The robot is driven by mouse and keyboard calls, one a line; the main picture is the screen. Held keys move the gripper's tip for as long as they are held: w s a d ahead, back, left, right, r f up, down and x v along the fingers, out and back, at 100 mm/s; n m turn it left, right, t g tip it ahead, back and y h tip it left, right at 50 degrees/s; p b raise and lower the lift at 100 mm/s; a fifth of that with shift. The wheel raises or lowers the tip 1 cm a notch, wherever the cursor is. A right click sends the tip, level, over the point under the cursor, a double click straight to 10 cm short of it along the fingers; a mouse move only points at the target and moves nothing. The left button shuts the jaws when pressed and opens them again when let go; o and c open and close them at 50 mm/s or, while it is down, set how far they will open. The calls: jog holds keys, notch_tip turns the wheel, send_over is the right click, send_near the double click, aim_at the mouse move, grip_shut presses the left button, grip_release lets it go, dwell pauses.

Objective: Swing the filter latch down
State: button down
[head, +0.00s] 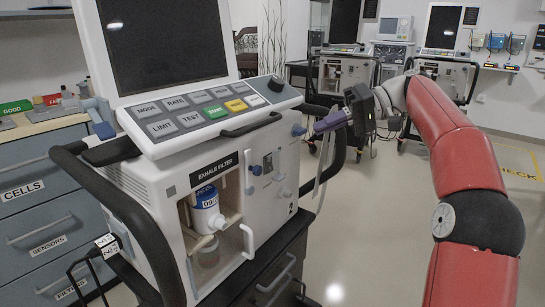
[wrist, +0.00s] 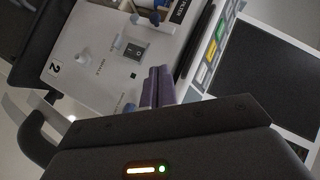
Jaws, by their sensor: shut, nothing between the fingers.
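The ventilator's white front panel (head: 272,175) has an open compartment labelled EXHALE FILTER. A white and blue filter canister (head: 207,210) stands inside it. In the wrist view a pale lever (wrist: 117,14) shows near the top, partly cut off. My gripper (head: 318,126) is shut and empty, with purple fingers, to the right of the lever and beside the panel's upper right. Its fingers (wrist: 157,85) point toward the panel in the wrist view.
A button panel (head: 205,112) and dark screen top the ventilator. A black rail (head: 130,215) curves along its left side, another along its right. Blue drawers (head: 40,190) stand at left. More ventilators (head: 345,75) stand behind. The floor at right is open.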

jog(key=b, duration=0.1)
send_near(253, 173)
jog(key=w+a, duration=0.3)
jog(key=w, duration=0.1)
jog(key=shift+s+a+f+b, duration=0.3)
jog(key=shift+s+a+f, duration=0.1)
jog(key=shift+s, duration=0.2)
jog(key=shift+s+a+f+b, duration=0.3)
jog(key=shift+s+a, duration=0.1)
jog(key=shift+s, duration=0.2)
